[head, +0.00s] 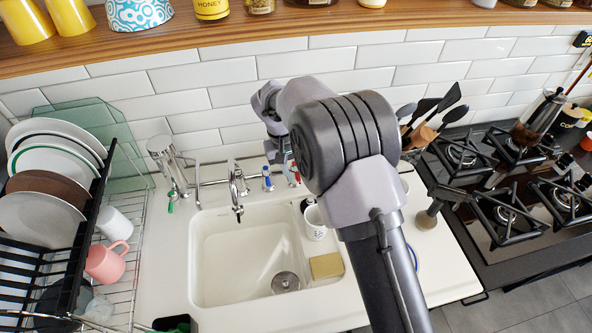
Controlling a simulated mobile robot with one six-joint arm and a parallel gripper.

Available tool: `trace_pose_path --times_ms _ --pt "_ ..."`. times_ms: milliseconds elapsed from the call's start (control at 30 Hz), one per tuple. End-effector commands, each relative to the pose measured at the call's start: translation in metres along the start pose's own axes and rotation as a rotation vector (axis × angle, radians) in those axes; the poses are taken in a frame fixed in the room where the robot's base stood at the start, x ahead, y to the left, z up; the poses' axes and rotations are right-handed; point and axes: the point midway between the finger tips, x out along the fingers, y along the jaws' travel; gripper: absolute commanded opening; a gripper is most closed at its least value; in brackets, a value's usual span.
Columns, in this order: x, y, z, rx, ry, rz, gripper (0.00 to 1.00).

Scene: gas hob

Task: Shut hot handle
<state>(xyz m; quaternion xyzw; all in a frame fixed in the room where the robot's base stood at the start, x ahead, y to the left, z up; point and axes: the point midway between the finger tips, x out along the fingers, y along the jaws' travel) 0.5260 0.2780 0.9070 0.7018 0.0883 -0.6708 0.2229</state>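The chrome tap (236,188) stands at the back of the white sink, its spout over the basin. A small lever with a red mark (292,173), which looks like the hot handle, is right of the spout, partly hidden by my arm. A blue-marked lever (267,179) sits between it and the spout. My gripper (279,152) points down just above and behind these levers, in front of the tiled wall. My arm and its small size in view hide whether its fingers are open and whether they touch the red-marked lever.
The sink basin (230,258) is empty apart from its drain. The gas hob (480,240) is far right.

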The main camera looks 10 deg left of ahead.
Motion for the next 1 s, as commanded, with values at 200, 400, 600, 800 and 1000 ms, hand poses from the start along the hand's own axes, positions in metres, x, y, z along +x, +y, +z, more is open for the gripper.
trace_pose_path --times_ms 200,400,600,800,1000 --pt "-0.013 0.001 -0.001 -0.001 0.002 0.000 0.32" --pt "-0.059 0.001 -0.001 -0.002 0.003 0.000 0.32" --pt "-0.076 0.000 0.000 0.000 0.000 0.000 0.32" --pt "-0.075 0.000 0.000 0.000 0.000 0.000 0.32" --pt "-0.075 0.000 0.000 0.000 0.000 0.000 0.32"
